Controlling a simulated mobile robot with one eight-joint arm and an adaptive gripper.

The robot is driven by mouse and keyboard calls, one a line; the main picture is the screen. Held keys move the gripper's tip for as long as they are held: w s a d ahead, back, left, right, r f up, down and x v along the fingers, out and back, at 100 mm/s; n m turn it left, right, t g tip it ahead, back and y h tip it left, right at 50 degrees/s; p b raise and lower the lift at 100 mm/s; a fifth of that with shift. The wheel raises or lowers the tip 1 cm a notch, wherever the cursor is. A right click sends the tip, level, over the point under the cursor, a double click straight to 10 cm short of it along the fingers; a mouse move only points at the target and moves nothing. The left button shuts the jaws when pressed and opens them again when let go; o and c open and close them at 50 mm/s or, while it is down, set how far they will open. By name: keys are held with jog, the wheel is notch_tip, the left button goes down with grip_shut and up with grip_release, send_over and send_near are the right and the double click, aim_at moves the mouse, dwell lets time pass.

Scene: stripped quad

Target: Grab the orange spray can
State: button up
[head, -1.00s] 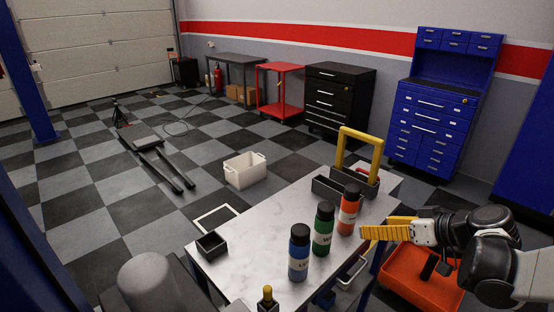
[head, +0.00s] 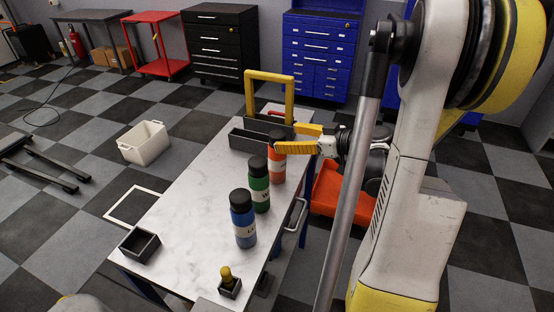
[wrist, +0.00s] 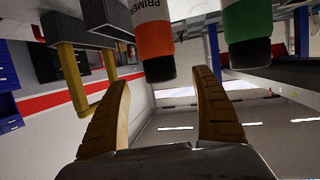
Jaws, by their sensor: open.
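The orange spray can (head: 278,173), with a black cap, stands upright on the white marble-topped table (head: 190,205). My gripper (head: 286,138) is open beside its upper part, coming from the right, with the nearer yellow finger overlapping the can's top in the head view. In the wrist view, which is upside down, the orange can (wrist: 155,38) lies ahead of the gap between my open fingers (wrist: 162,78), its lower part cut off by the frame. Nothing is held. I cannot tell whether a finger touches the can.
A dark tray with a yellow handle (head: 248,90) is behind. A small black box (head: 139,243) sits at the table's left corner. An orange bin (head: 335,190) is right of the table.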

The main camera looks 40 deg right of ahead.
aim_at(282, 135)
jog(key=b+x, duration=0.1)
jog(key=x, duration=0.3)
jog(key=shift+w+a+r, duration=0.1)
jog(key=shift+w+r, duration=0.05)
jog(key=c, duration=1.5)
jog(key=shift+r, duration=0.15)
